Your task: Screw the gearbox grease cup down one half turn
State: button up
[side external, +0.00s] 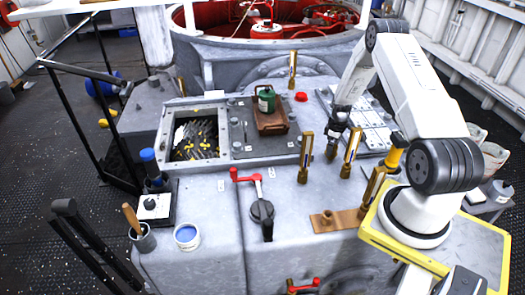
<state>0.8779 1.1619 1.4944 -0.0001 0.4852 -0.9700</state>
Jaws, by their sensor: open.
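My gripper (336,129) points down over the right part of the grey machine deck. It is open. Right under its fingertips stands a short, dull brass fitting (331,153), which may be the grease cup; the fingers partly hide its top. I cannot tell whether the fingers are around it or just above it. Two taller upright brass posts stand close by, one to the left (305,158) and one to the right (351,153) of the gripper. No label that names the gearbox is readable.
An open hatch (168,146) is at left. Another brass post (292,72) stands behind.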

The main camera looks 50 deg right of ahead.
jog(key=shift+r, duration=0.1)
jog(key=shift+r, duration=3.85)
jog(key=n, duration=0.4)
jog(key=shift+w+n, duration=0.15)
jog(key=shift+n, duration=0.15)
jog(key=shift+f, duration=0.15)
jog(key=shift+f, duration=3.8)
jog(key=c, duration=1.3)
